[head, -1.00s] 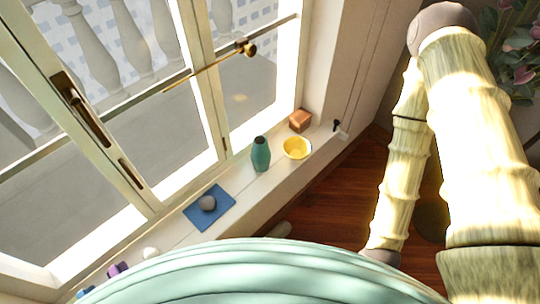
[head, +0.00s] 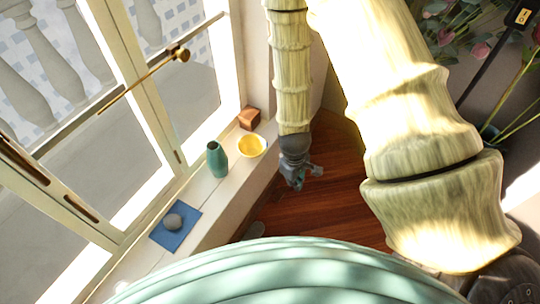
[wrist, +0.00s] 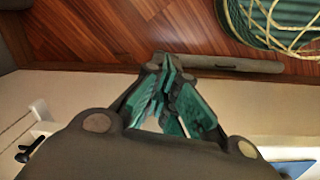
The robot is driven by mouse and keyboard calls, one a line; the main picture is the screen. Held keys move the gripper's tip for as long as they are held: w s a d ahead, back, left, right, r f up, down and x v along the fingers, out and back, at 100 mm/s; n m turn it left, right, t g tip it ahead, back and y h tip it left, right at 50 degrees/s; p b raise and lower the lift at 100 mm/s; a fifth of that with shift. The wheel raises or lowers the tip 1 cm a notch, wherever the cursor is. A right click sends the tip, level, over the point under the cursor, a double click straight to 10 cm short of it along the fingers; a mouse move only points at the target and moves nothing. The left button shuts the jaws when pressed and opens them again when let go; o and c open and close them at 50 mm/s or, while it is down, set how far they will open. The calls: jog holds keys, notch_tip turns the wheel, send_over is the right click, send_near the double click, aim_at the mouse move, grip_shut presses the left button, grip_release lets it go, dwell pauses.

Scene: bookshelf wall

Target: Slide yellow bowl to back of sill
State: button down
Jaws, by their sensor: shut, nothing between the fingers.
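The yellow bowl (head: 252,146) stands upright on the white window sill (head: 208,209), near its front edge. A teal vase (head: 217,160) stands just left of it, apart from it. My gripper (head: 304,182) hangs over the wooden floor, right of and lower in the picture than the bowl, clear of the sill. In the wrist view my gripper (wrist: 168,92) has its teal fingers together with nothing between them. The bowl does not show in the wrist view.
A brown wooden block (head: 248,118) stands behind the bowl near the sill's far end. A grey stone (head: 173,221) rests on a blue mat (head: 176,241) at the nearer part of the sill. The window frame bounds the sill's left side. Pink flowers (head: 480,50) stand at right.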

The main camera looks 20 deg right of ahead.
jog(key=w+r+n, duration=0.3)
jog(key=w+r, duration=0.6)
jog(key=r, duration=0.2)
jog(key=w+a+f, duration=0.3)
jog(key=f, duration=0.7)
jog(key=shift+w+f+y+p, duration=0.15)
jog(key=shift+w+y+p, duration=0.1)
jog(key=shift+y+p, duration=0.15)
jog(key=shift+a, duration=0.1)
